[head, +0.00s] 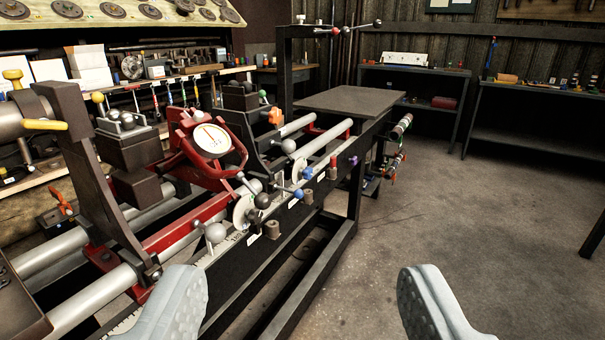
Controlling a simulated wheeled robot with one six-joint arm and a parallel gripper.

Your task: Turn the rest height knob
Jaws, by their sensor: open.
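The lathe (182,237) runs from the near left toward the back, with a round white dial gauge (212,139) on a red bracket. Several knobs show on it: an orange knob (276,116), a blue knob (297,194), a purple knob (353,160), a red knob (333,161) and a yellow handle (45,125). I cannot tell which one is the rest height knob. My gripper (305,295) is in the foreground with its two pale grey fingers wide apart. It is empty and touches no knob.
A shelf with tools (150,75) stands behind the lathe on the left. A dark workbench (535,110) and a low cabinet (413,88) stand along the back wall. The concrete floor (450,210) right of the lathe is clear.

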